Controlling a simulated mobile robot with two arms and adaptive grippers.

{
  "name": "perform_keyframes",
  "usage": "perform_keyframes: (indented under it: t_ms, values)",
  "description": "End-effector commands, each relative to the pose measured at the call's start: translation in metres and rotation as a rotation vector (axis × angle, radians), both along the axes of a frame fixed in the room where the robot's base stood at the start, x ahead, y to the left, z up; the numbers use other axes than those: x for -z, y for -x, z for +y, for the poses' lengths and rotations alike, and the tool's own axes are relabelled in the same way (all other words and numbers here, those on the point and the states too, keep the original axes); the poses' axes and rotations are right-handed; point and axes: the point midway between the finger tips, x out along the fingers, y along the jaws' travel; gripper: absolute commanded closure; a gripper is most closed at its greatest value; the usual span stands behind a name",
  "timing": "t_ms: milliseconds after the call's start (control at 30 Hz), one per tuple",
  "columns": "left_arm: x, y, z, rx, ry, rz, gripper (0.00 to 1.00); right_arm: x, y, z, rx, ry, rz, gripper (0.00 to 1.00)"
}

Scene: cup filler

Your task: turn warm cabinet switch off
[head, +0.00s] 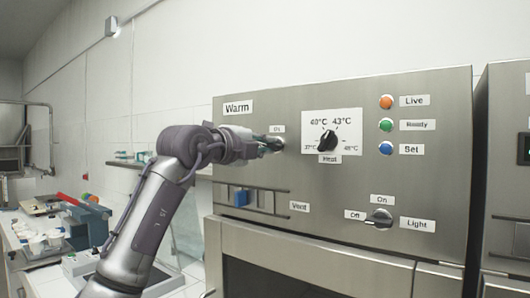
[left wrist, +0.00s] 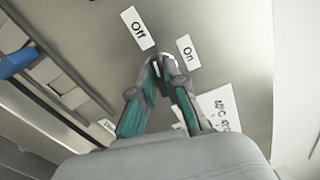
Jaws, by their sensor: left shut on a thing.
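The warm cabinet's steel front panel (head: 240,120) carries a "Warm" label at its upper left. My left gripper (head: 274,145) is at this panel, just below a small "On" label (head: 277,128). In the left wrist view its fingers (left wrist: 160,68) are closed together against the panel, beside an "Off" label (left wrist: 138,28) and the "On" label (left wrist: 187,51). They are shut on the small warm cabinet switch, which the fingertips mostly hide. In the head view the "Off" label is hidden behind the gripper. My right gripper is not in view.
A black heat knob (head: 327,141) is close to the right of the gripper. A light knob (head: 379,217) is at lower right, and orange, green and blue buttons are above it. A blue vent slider (head: 241,198) is below. A cluttered table (head: 30,262) stands at left.

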Motion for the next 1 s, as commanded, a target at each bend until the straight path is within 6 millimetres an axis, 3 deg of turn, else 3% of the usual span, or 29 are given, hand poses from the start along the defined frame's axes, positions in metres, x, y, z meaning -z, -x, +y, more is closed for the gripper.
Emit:
perform_keyframes:
  t_ms: [400,967,1000]
  values:
    - [0.0006,-0.0003,0.0013,-0.003,0.160,0.113,1.00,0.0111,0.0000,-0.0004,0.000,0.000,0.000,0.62]
    - [0.0005,-0.0005,0.0013,-0.003,0.184,0.132,1.00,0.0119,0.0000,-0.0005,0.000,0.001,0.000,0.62]
    - [0.0005,-0.0005,0.0013,-0.003,0.184,0.132,0.84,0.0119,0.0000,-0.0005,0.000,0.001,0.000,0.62]
